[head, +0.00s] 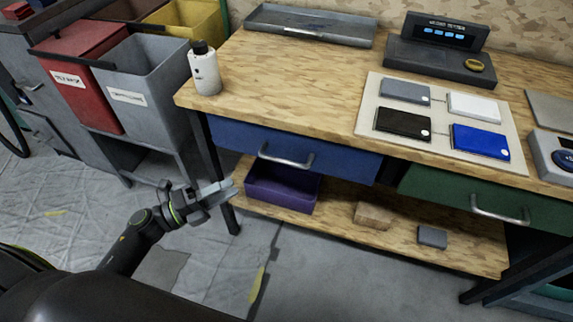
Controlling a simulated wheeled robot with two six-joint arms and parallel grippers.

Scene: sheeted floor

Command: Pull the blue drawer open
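The blue drawer (330,151) sits under the left part of the wooden workbench top, its front roughly in line with the bench edge; it looks shut. Its silver bar handle (286,158) is on the left half of its front. My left gripper (226,188) is to the left of the handle and lower in the picture, by the bench's front left leg. It is apart from the handle and holds nothing that I can see. Its fingers look close together, but the gap is unclear. My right gripper is not in view.
A green drawer (488,197) is at the right. The lower shelf (335,222) holds a purple bin (281,187), a wooden block (373,215) and a grey block (432,237). A white bottle (205,73) stands near the bench's left corner. Open floor lies in front.

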